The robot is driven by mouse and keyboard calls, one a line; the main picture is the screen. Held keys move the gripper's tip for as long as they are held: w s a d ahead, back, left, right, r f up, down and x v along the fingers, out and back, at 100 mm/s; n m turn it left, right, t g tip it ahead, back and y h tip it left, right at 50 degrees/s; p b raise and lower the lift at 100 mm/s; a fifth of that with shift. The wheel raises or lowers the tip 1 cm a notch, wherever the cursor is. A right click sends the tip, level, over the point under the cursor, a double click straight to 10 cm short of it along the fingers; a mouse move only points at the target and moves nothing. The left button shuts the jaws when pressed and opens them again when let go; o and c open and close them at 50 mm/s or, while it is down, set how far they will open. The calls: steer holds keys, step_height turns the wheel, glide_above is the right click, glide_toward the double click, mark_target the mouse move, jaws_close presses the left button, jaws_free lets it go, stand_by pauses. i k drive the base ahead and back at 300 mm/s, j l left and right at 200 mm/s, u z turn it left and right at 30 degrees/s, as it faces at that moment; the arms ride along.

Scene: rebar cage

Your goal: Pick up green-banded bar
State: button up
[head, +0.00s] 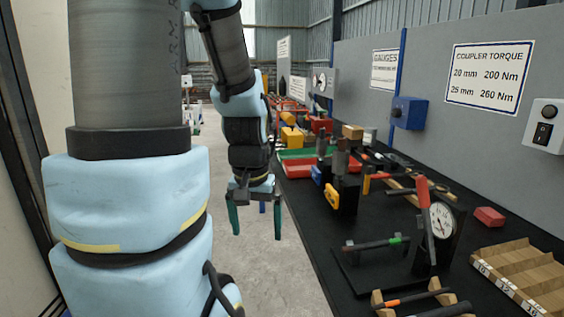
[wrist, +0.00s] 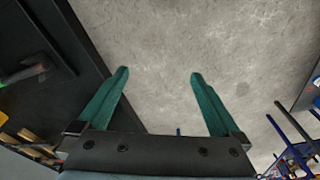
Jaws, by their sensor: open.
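The green-banded bar (head: 372,244) is a short dark bar with a bright green band near its right end. It lies across a low black stand on the bench, left of a dial gauge (head: 442,222). In the wrist view the bar (wrist: 20,76) shows at the far left edge, partly cut off. My gripper (head: 257,222) has green fingers, spread apart and pointing down, with nothing between them. It hangs over the concrete floor beside the bench, left of the bar and apart from it. In the wrist view the fingers (wrist: 159,80) have only floor between them.
An orange-banded bar (head: 405,299) lies on wooden cradles at the front. A wooden tray (head: 520,273) with numbered compartments and a red block (head: 489,216) are to the right. Tools and a red-handled lever (head: 423,195) crowd the bench behind. The floor aisle (head: 290,270) is clear.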

mark_target(371, 246)
steer(key=i+j, duration=0.15)
steer(key=i, duration=0.3)
steer(key=i+j, duration=0.1)
steer(key=i, duration=0.35)
